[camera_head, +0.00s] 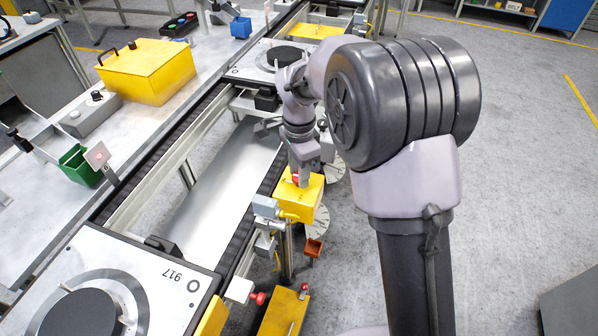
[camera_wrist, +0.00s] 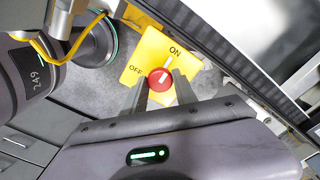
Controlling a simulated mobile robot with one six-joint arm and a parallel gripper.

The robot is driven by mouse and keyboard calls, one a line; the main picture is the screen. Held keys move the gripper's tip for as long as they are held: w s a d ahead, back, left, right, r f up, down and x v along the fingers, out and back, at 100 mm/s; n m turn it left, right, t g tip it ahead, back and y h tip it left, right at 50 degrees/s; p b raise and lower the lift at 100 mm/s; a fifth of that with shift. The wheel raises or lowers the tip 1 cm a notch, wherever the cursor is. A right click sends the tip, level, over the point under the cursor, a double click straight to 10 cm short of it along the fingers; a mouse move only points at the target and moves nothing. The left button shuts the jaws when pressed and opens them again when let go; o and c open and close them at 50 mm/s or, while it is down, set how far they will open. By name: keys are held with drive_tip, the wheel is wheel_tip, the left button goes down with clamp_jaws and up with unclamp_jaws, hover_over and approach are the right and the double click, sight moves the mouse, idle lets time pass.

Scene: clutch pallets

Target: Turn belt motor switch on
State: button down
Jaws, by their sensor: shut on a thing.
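The belt motor switch is a yellow box (camera_head: 305,204) beside the conveyor, below my arm in the head view. Its yellow face (camera_wrist: 187,66) shows in the wrist view with the labels ON and OFF. A round red knob (camera_wrist: 160,79) with a white mark sits on that face. The mark appears to point up toward the ON label rather than left toward OFF. My gripper (camera_head: 303,178) reaches down onto the box. In the wrist view its two fingers are shut on the red knob, one on each side.
The conveyor with a pallet marked 917 (camera_head: 152,277) runs to the left of the switch. A second yellow box (camera_head: 284,312) with a red-ended handle stands nearer. A yellow case (camera_head: 147,70) and a green bin (camera_head: 80,164) are on the left bench. Open grey floor lies right.

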idle(0.4)
drive_tip(key=c, duration=1)
unclamp_jaws()
drive_tip(key=shift+o, duration=0.2)
wheel_tip(320, 180, up, 17)
drive_tip(key=p, duration=0.6)
drive_tip(key=shift+r+p, duration=0.2)
drive_tip(key=shift+p, duration=0.15)
